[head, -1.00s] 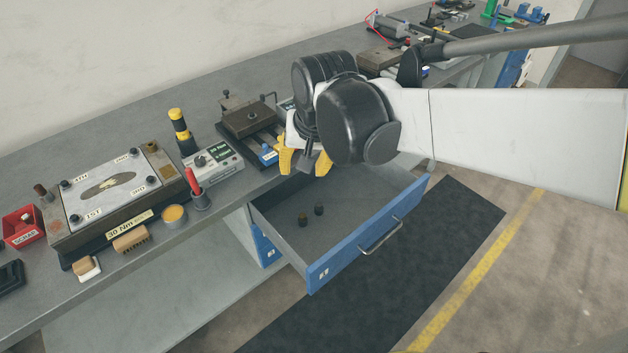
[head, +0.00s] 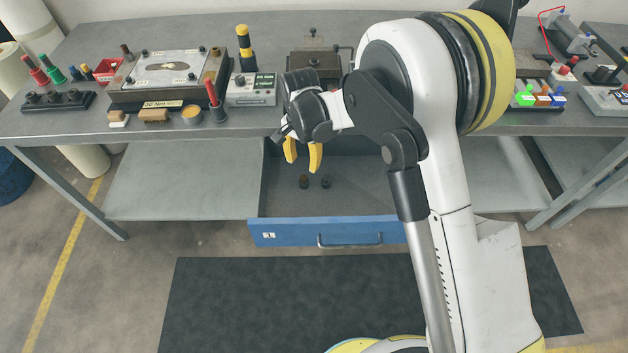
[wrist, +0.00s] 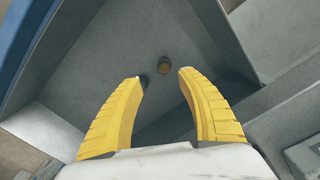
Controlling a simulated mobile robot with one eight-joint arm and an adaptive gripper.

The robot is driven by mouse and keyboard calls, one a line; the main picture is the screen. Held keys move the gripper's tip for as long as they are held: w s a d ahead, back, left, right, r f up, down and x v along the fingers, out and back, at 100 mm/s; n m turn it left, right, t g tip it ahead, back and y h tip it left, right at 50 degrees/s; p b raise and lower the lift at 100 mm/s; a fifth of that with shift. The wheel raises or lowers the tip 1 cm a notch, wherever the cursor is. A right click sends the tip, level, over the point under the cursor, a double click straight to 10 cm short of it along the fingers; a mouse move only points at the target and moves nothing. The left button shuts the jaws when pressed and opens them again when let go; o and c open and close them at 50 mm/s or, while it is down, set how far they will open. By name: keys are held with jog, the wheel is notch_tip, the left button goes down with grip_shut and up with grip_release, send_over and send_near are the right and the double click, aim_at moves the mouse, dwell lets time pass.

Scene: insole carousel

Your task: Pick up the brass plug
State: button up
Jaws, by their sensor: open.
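Two small short cylinders stand in the open drawer (head: 347,232). The left one in the head view, brownish with a brass tint, looks like the brass plug (head: 303,181); it also shows in the wrist view (wrist: 164,65), beyond and between the fingertips. The other is a dark plug (head: 326,182); in the wrist view it (wrist: 144,80) is partly hidden by the left finger. My gripper (head: 303,163) is open and empty, its yellow fingers pointing down above the drawer. In the wrist view the fingertips (wrist: 161,77) are spread, apart from both plugs.
The bench (head: 60,128) behind the drawer carries a metal fixture plate (head: 160,70), a grey meter box (head: 251,90), a yellow-black post (head: 245,48) and a red-handled tool in a cup (head: 214,100). A dark mat (head: 300,300) lies on the floor in front.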

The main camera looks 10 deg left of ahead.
jog(key=b, duration=0.2)
send_over(303, 179)
jog(key=f, duration=0.4)
jog(key=shift+s+f, duration=0.2)
jog(key=shift+f, duration=0.1)
jog(key=f+b, duration=0.1)
jog(key=f, duration=0.2)
jog(key=f+b, duration=0.1)
jog(key=f, duration=0.1)
jog(key=shift+w+a+f+b, duration=0.1)
jog(key=shift+w+f+b, duration=0.2)
jog(key=shift+f+b, duration=0.05)
jog(key=shift+r, duration=0.1)
grip_shut()
